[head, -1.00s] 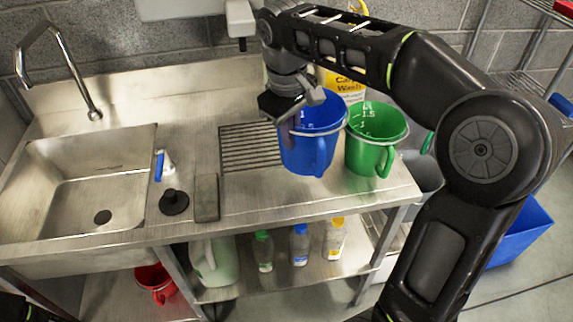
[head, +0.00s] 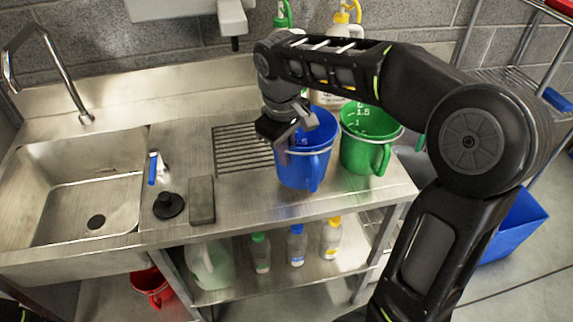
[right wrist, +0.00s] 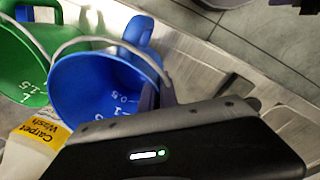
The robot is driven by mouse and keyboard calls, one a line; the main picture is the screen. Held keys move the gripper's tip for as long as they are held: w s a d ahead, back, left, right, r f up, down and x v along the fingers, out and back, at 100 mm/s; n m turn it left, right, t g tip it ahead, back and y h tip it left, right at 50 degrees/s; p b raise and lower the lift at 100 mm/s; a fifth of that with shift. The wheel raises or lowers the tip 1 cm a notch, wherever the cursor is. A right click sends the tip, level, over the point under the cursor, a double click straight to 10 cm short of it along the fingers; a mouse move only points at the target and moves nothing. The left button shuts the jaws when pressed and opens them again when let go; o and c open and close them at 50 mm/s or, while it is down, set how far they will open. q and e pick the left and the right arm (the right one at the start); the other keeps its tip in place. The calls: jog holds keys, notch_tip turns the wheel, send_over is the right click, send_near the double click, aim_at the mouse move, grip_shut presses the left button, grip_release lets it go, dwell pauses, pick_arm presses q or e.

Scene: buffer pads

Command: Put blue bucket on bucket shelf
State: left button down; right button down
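The blue bucket (head: 303,172) is upright over the front right of the steel counter, its handle toward me; I cannot tell whether its base touches the counter. It also shows in the right wrist view (right wrist: 92,88), seen into its open mouth. My right gripper (head: 284,138) is at its left rim, and its fingers (right wrist: 157,95) appear shut on the bucket wall. The green bucket (head: 362,152) stands just right of the blue one. A wire rack (head: 510,85) is at the right edge, partly hidden by my arm. My left gripper is not in view.
A sink (head: 80,190) is on the left, with a black plug (head: 168,205) and a grey block (head: 201,200) beside it. Bottles stand behind the buckets and on the lower shelf (head: 275,280). A blue bin (head: 515,225) is on the floor at the right.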

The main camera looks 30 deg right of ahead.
notch_tip(320, 180, down, 4)
jog(key=shift+r, duration=0.15)
dwell(0.4)
jog(key=shift+f, duration=0.2)
jog(key=c, duration=1.6)
grip_release()
jog(key=shift+c, duration=0.2)
jog(key=shift+r, duration=0.15)
